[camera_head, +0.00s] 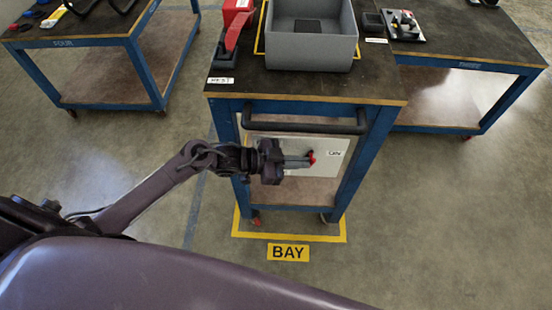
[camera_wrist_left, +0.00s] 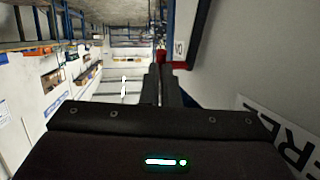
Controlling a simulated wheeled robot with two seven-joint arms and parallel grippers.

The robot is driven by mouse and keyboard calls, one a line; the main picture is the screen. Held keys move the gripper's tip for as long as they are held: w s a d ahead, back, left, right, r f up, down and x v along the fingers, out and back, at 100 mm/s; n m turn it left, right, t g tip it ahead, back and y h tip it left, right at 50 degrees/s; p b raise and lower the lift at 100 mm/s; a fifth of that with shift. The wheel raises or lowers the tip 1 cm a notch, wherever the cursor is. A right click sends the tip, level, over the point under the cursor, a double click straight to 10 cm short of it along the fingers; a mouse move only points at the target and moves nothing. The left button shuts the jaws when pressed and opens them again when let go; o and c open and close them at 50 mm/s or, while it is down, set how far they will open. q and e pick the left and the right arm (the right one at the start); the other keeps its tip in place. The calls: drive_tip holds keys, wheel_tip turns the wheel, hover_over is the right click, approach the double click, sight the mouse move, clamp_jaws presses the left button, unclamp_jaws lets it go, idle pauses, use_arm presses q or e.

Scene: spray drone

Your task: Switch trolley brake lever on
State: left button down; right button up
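The trolley (camera_head: 222,118) has a blue frame and a dark top. A pale panel (camera_head: 325,180) is on its front below the black handle bar, with an ON label (camera_head: 335,153) at its right. The brake lever's red end (camera_head: 312,156) shows just at the tips of my left gripper (camera_head: 307,162); the rest of the lever is hidden. In the left wrist view the fingers of my left gripper (camera_wrist_left: 163,68) lie close together, with the red lever end (camera_wrist_left: 161,56) just past their tips. I see nothing held between them. My right gripper is not in view.
The black handle bar (camera_head: 305,126) juts out above my left gripper. A grey bin (camera_head: 312,45) and a red item (camera_head: 232,25) stand on the trolley top. Other blue-framed tables flank it. A yellow floor outline and BAY sign (camera_head: 288,252) lie below; the floor at right is clear.

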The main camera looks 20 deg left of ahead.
sight(312, 164)
use_arm(q)
drive_tip(key=x, duration=0.3)
drive_tip(key=shift+s+d+r, duration=0.2)
drive_tip(key=shift+s, duration=0.05)
drive_tip(key=shift+w+d+f, duration=0.1)
drive_tip(key=shift+d+f, duration=0.1)
drive_tip(key=shift+d, duration=0.25)
drive_tip(key=shift+w+d+f, duration=0.1)
drive_tip(key=shift+d+f, duration=0.15)
drive_tip(key=shift+d, duration=0.2)
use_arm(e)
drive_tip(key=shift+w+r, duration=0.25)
use_arm(q)
drive_tip(key=shift+s, duration=0.1)
drive_tip(key=v, duration=0.7)
drive_tip(key=shift+a, duration=0.4)
drive_tip(key=shift+r, duration=0.15)
